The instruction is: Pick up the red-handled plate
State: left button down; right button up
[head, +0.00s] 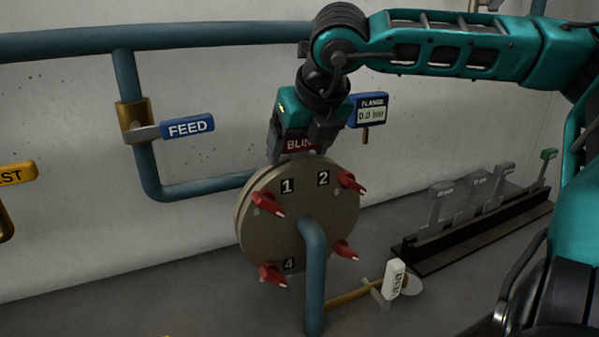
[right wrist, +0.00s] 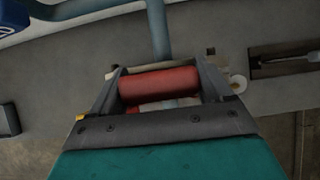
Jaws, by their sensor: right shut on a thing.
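The red-handled plate's red handle, with "BLIN" readable on it in the head view (head: 300,144), stands at the top of the round grey-brown flange (head: 272,222). My right gripper (head: 300,148) comes down from above with its fingers on either side of this handle. In the right wrist view the red handle (right wrist: 158,84) lies between the two fingers, and the gripper is shut on it. The plate's body below the handle is hard to tell apart from the flange discs. My left gripper is in neither view.
Red clamps (head: 268,204) sit around the flange by number labels. A blue pipe (head: 314,270) stands in front. A blue FEED lever (head: 187,128), a pressure display (head: 370,112) and a white-tagged valve (head: 394,280) are near. A dark rack (head: 470,236) with several tagged plates lies at right.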

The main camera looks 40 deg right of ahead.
jog(key=shift+c, duration=0.6)
jog(key=shift+r, duration=0.1)
